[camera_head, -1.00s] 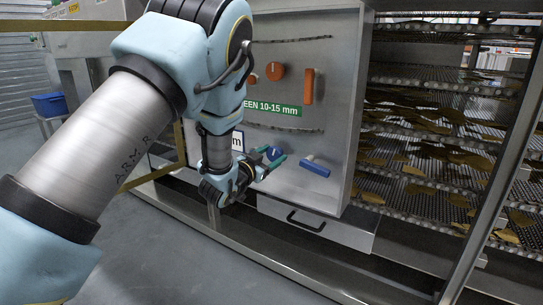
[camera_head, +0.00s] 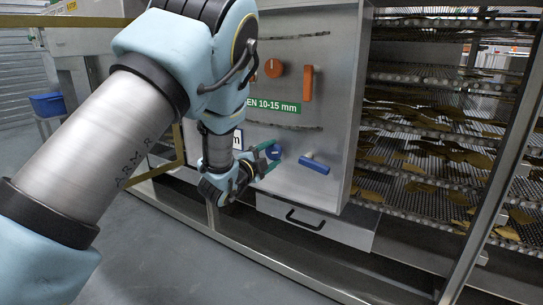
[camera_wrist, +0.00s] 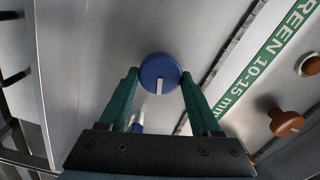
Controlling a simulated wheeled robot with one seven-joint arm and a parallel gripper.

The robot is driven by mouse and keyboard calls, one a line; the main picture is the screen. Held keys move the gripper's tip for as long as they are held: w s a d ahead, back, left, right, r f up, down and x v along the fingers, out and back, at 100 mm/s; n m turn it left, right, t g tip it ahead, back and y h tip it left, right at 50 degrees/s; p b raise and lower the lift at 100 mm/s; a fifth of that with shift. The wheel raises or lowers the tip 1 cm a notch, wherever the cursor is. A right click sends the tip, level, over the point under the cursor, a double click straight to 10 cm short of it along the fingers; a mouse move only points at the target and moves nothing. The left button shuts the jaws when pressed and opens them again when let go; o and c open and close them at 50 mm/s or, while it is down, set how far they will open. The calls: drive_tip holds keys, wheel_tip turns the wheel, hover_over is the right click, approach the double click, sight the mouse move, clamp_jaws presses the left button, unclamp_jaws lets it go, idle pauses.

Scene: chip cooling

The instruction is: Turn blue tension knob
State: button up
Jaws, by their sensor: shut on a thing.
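The blue tension knob (camera_head: 273,152) is a round blue knob with a white mark, on the lower part of the grey metal panel. In the wrist view the knob (camera_wrist: 160,74) sits between the tips of my gripper's green fingers (camera_wrist: 158,88), and its white mark points toward the gripper's palm. My gripper (camera_head: 268,158) is shut on the knob, one finger on each side. Part of the knob's rim is hidden by the fingers.
A blue lever (camera_head: 314,163) is close to the right of the knob. An orange knob (camera_head: 276,68) and orange lever (camera_head: 308,83) are above, over a green label (camera_head: 274,106). A drawer handle (camera_head: 305,220) is below. Racks of chips (camera_head: 440,130) stand at right.

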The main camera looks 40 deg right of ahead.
drive_tip(key=m, duration=0.4)
drive_tip(key=m+b, duration=0.1)
drive_tip(key=m, duration=0.1)
drive_tip(key=shift+s+f, duration=0.1)
drive_tip(key=shift+f, duration=0.15)
drive_tip(key=m, duration=0.6)
drive_tip(key=shift+f+m, duration=0.1)
drive_tip(key=shift+m, duration=0.3)
drive_tip(key=o, duration=1.3)
drive_tip(key=shift+o, duration=0.2)
drive_tip(key=shift+a, duration=0.1)
drive_tip(key=p+v, duration=0.2)
drive_tip(key=v, duration=0.8)
drive_tip(key=shift+a+p, duration=0.35)
